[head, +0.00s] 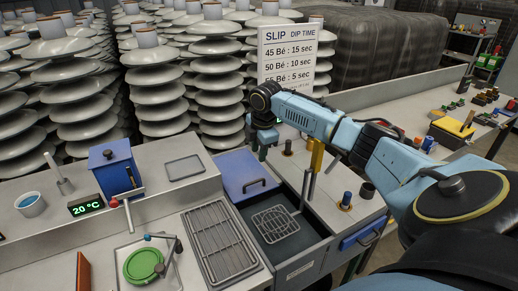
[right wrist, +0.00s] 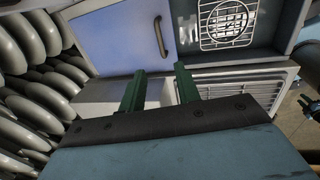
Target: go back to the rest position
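My right arm, pale blue and black, reaches in from the right in the head view. Its gripper (head: 262,148) hangs above the back of the bench, near the blue lid with a handle (head: 243,174). In the right wrist view the two green fingers of the right gripper (right wrist: 159,82) stand apart with nothing between them, so it is open and empty. The blue lid (right wrist: 128,38) and a wire rack in a dark basin (right wrist: 226,25) lie beyond the fingers. My left gripper is in neither view.
Stacks of grey insulators (head: 213,80) stand behind the bench. A dip-time sign (head: 288,55) rises near my right arm. A dark basin with a wire basket (head: 275,224), a slatted rack (head: 219,243), a blue box (head: 115,168) and a green disc (head: 143,265) occupy the bench.

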